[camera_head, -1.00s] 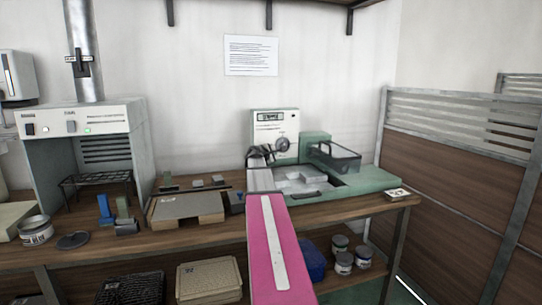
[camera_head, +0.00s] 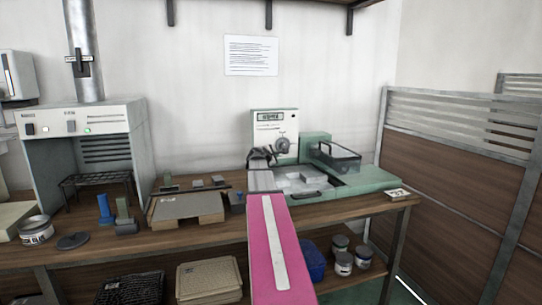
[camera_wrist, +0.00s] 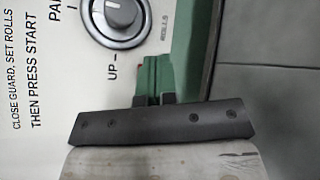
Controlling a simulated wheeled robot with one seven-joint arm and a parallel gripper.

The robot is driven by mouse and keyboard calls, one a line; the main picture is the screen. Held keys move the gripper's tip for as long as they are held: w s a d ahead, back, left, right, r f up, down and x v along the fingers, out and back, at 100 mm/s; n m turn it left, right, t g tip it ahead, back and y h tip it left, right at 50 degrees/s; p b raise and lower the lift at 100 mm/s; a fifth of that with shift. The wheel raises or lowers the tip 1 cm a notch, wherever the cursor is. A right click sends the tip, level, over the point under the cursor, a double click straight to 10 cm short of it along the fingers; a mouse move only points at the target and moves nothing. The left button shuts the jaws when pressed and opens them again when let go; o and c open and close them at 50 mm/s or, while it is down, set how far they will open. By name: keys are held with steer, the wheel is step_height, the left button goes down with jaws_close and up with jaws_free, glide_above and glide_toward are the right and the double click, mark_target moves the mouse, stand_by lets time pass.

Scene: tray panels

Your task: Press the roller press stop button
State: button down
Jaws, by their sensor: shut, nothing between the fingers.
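The roller press (camera_head: 350,185) is a green machine on the bench with a white control panel (camera_head: 262,124) at its back left. In the wrist view the panel (camera_wrist: 60,75) shows a round grey knob (camera_wrist: 114,18) and printed lines ending "THEN PRESS START". I cannot make out a stop button; only a tiny reddish speck shows at the panel's edge in the wrist view. My gripper (camera_head: 262,158) is shut and empty, just in front of the panel's lower left. In the wrist view its fingertips (camera_wrist: 153,99) lie over a green part beside the panel; contact cannot be told.
A clear guard box (camera_head: 336,158) stands at the press's right, with grey blocks on the bed in front. A grey plate (camera_head: 187,206) and small tools lie to the left. A fume hood (camera_head: 85,120) stands at far left. A panelled partition (camera_head: 455,165) closes the right.

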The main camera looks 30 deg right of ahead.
steer(key=shift+s+a, duration=0.25)
steer(key=shift+s, duration=0.7)
steer(key=shift+s+a, duration=0.25)
steer(key=shift+s, duration=0.7)
